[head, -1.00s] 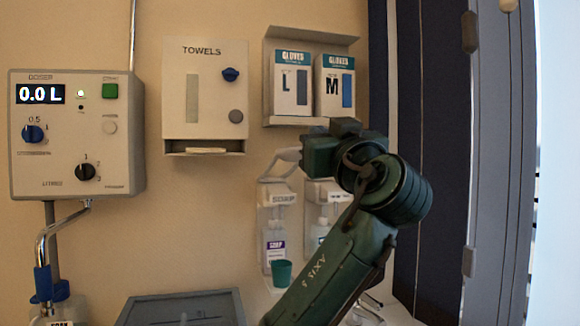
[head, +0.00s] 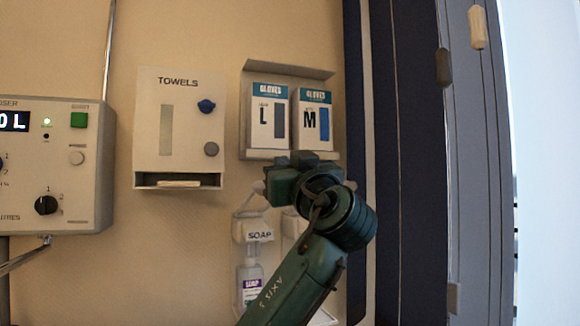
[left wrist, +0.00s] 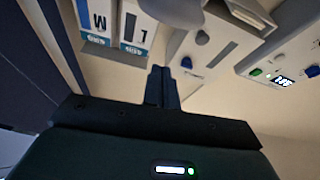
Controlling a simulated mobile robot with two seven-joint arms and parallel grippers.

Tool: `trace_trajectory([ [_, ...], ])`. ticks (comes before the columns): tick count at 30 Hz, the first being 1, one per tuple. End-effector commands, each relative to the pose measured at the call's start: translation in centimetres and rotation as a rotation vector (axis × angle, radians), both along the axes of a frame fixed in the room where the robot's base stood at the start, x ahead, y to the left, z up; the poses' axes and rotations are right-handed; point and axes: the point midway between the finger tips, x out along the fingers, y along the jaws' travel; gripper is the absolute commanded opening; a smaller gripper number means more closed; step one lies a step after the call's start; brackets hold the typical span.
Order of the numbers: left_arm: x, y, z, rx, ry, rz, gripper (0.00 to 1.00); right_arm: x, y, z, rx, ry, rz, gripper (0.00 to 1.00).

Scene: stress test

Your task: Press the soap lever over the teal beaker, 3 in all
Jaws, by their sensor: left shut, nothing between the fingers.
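The soap dispenser (head: 252,231) hangs on the wall below the glove boxes, with a purple-labelled bottle (head: 250,283) under it. A pale lever (head: 259,188) shows at its top, partly hidden by my left gripper. My left gripper (head: 290,165) is dark green and stands in front of and above the dispensers; I cannot tell whether it touches the lever. In the left wrist view its fingers (left wrist: 162,85) are shut with nothing between them. The teal beaker is not visible now; my left arm covers the area below the bottle. My right gripper is not in view.
A second dispenser (head: 292,227) is mostly hidden behind my left arm. A towel box (head: 180,140) and glove boxes (head: 288,117) hang above. A doser panel (head: 60,165) is at the left, and dark vertical panels (head: 415,160) stand at the right.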

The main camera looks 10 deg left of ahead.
Motion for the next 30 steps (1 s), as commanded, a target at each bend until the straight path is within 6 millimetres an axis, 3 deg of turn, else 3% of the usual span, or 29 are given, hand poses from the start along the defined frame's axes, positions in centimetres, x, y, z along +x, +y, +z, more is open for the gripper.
trace_trajectory([
  [2, 1.4, 1.2, 1.2, 0.002, 0.001, 0.006, 0.0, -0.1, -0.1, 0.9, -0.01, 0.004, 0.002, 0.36],
  [8, 4.5, 3.5, 2.6, 0.0, 0.001, 0.004, 0.0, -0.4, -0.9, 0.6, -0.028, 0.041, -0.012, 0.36],
  [9, 4.5, 3.2, 1.2, 0.002, 0.004, 0.0, 0.0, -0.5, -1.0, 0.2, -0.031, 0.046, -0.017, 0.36],
  [15, 4.6, 2.9, -1.2, 0.001, 0.002, 0.0, 0.0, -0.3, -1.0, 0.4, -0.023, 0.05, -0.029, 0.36],
  [30, 4.6, 2.8, -2.2, 0.001, -0.002, -0.001, 0.0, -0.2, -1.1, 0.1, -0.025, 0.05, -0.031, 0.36],
])
